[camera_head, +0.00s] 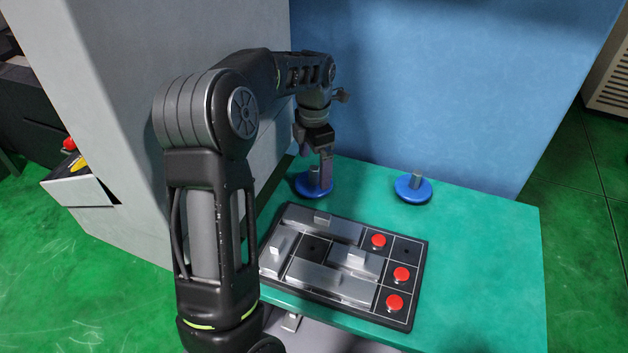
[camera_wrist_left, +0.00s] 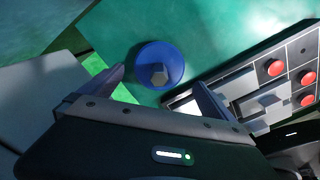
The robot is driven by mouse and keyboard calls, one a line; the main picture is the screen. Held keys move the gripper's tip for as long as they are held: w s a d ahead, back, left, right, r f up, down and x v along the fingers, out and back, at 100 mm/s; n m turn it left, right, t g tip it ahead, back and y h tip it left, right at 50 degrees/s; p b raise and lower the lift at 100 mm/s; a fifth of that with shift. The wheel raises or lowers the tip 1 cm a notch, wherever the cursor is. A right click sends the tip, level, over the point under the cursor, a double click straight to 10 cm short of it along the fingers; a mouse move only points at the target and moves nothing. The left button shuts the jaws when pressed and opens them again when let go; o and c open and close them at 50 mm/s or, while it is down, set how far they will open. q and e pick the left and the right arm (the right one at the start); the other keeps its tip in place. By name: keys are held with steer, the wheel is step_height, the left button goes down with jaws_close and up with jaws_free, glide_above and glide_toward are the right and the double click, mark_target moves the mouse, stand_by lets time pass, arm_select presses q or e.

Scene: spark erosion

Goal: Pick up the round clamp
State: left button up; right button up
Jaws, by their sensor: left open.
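A round clamp, a blue disc with a grey post (camera_head: 305,187), stands on the green table by the grey wall. A second blue disc with a grey post (camera_head: 413,190) stands further right, apart from it. My left gripper (camera_head: 322,168) points down at the first clamp, and a finger partly covers it. In the left wrist view this clamp (camera_wrist_left: 172,56) shows just beyond and between the spread fingers (camera_wrist_left: 160,76). The gripper is open and nothing is held in it. Whether a finger touches the post cannot be told. My right gripper is not in view.
A black tray (camera_head: 411,254) with silver blocks and red round buttons lies on the green table (camera_head: 480,250), in front of the clamps. A blue panel (camera_head: 450,90) rises behind and a grey wall (camera_head: 95,110) at left. The table's right side is clear.

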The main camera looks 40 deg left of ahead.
mark_target(314, 177)
arm_select(q)
steer(key=shift+f+p, duration=0.75)
steer(key=shift+f, duration=1.85)
steer(key=shift+c, duration=0.2)
steer(key=c, duration=1.9)
